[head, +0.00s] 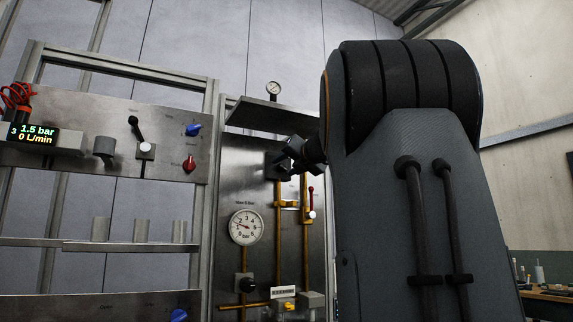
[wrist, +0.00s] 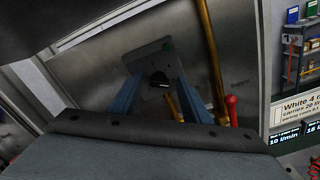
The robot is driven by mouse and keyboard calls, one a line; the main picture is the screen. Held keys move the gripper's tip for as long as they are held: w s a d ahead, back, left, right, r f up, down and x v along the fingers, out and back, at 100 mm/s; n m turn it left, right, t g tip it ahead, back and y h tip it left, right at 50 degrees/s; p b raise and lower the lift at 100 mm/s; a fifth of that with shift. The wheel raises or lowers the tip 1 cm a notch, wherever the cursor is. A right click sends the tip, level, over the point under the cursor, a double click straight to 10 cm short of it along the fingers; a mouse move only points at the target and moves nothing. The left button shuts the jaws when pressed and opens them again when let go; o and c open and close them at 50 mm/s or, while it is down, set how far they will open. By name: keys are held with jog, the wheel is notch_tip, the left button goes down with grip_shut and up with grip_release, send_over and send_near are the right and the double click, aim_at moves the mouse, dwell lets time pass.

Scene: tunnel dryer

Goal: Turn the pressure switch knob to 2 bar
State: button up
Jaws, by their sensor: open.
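In the wrist view a grey plate-like box, which looks like the pressure switch (wrist: 150,60), sits on the metal panel with a small black knob (wrist: 159,80) on its face. The knob's scale is too small to read. My gripper (wrist: 158,88) is open, its two blue-grey fingers on either side of the knob in the picture; I cannot tell whether they touch it. In the head view my gripper (head: 290,158) is close to the dark switch box (head: 273,160) on the panel, and my arm hides part of that area. The knob is not clear there.
A round gauge (head: 246,227) with a bar scale is below the switch. Brass pipes (head: 278,235) and a red-handled valve (head: 311,196) are close to my gripper. A shelf (head: 272,116) juts out above. A display (head: 33,134) at left reads 1.5 bar and 0 L/min.

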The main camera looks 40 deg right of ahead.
jog(key=shift+w, duration=0.15)
jog(key=c, duration=1)
jog(key=shift+c, duration=0.2)
